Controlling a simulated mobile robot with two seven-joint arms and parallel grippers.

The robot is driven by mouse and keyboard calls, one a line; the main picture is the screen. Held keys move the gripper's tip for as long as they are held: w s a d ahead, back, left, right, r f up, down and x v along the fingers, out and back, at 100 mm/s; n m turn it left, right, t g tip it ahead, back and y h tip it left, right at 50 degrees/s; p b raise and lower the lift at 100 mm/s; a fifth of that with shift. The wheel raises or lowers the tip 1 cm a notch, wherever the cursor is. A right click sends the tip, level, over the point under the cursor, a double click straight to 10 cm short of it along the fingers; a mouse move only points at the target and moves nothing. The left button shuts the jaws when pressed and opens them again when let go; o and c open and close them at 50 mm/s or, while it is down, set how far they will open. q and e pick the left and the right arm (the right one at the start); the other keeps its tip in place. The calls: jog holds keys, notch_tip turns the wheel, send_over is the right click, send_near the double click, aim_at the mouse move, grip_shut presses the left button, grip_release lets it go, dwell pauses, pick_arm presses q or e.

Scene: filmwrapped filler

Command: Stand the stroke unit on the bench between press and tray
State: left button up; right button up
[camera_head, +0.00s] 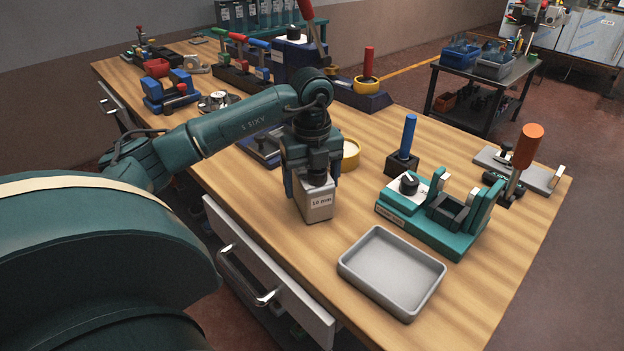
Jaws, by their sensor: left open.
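A pale grey block labelled "10 mm" (315,207), apparently the stroke unit, is upright on the wooden bench (255,205), with a dark top. My left gripper (314,181) is directly above it, pointing down, with open fingers around its dark top. The fingers partly hide that top. An empty grey tray (392,272) lies to the right, near the bench's front edge. Behind the tray is a teal fixture (432,218) with a dial and a cradle; I cannot tell if this or the blue red-levered device (295,62) is the press. My right gripper is not in view.
A blue-handled tool (408,135) in a black base and an orange-handled tool (527,147) rise near the teal fixture. Bare bench lies between block and tray. Several tools crowd the back.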

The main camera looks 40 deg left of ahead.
pick_arm(q)
notch_tip(320, 180, up, 11)
jog(key=shift+r+p, duration=0.15)
jog(key=shift+p, duration=0.5)
jog(key=shift+r, duration=0.45)
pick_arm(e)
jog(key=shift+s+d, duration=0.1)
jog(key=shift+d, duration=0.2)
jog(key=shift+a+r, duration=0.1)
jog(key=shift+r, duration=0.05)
